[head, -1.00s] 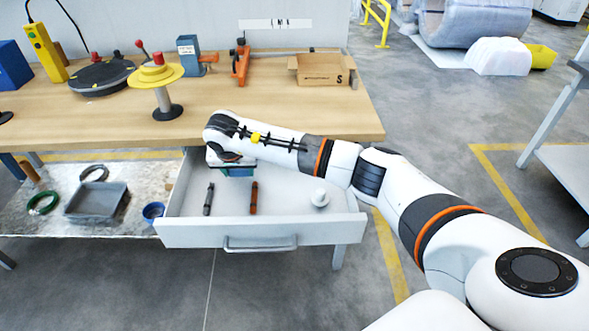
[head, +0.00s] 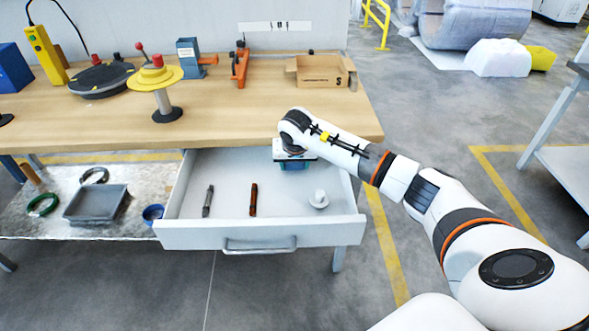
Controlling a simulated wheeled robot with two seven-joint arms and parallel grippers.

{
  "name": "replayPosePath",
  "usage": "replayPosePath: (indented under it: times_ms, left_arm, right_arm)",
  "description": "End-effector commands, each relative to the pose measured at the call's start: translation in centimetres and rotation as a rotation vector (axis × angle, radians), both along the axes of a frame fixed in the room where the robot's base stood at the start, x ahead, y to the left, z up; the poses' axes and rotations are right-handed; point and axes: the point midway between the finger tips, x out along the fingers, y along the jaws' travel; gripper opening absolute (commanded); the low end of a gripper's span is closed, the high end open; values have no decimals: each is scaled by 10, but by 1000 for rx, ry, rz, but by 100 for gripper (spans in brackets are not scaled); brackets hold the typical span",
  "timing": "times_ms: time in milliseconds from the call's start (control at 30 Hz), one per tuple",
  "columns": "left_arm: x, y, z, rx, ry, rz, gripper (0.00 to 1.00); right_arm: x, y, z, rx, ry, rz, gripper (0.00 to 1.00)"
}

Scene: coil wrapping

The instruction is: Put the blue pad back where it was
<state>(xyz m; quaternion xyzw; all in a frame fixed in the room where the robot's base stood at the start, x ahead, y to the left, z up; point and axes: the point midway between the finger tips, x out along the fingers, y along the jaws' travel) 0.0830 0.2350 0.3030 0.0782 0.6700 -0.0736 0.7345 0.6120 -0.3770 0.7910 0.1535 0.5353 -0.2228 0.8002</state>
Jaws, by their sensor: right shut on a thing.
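The blue pad (head: 294,165) shows as a small blue edge under my right gripper (head: 294,155), which is shut on it. The gripper's fingers are mostly hidden by my own wrist. The pad is over the back right part of the open drawer (head: 215,235); I cannot tell whether it touches the drawer floor. My left gripper is not in view.
In the drawer are a grey tool (head: 208,201), a brown tool (head: 253,200) and a white knobbed piece (head: 319,199). The workbench (head: 225,115) above holds a yellow spool stand (head: 155,78) and an open cardboard box (head: 320,71). The drawer's left back is clear.

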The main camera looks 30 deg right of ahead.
Motion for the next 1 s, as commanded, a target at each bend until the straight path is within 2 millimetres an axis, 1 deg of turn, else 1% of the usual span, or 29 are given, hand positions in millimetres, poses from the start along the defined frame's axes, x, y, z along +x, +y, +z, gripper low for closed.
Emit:
replayPosePath:
  times_ms: [33, 267, 400, 433, 533, 567, 833, 933, 1000]
  left_arm:
    - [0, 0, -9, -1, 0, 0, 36]
    - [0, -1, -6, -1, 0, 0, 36]
    - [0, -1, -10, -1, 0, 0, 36]
    - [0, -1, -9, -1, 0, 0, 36]
    - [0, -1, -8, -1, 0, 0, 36]
    - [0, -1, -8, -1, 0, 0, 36]
    - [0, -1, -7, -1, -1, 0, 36]
    - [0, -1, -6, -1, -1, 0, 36]
    - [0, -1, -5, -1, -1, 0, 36]
  right_arm:
    - [0, 0, -11, 2, -1, -1, 35]
    - [1, 0, -9, -1, -2, -1, 35]
    - [1, 0, -12, -1, -2, -1, 35]
    - [1, 0, -11, -1, -2, -1, 57]
    - [1, 0, -11, 0, -2, -2, 73]
    - [1, 0, -11, 0, -2, -2, 75]
    - [1, 0, -10, 0, -3, -1, 75]
    - [0, 1, -4, 0, -5, 0, 75]
    - [-3, 2, 5, -1, -4, -1, 75]
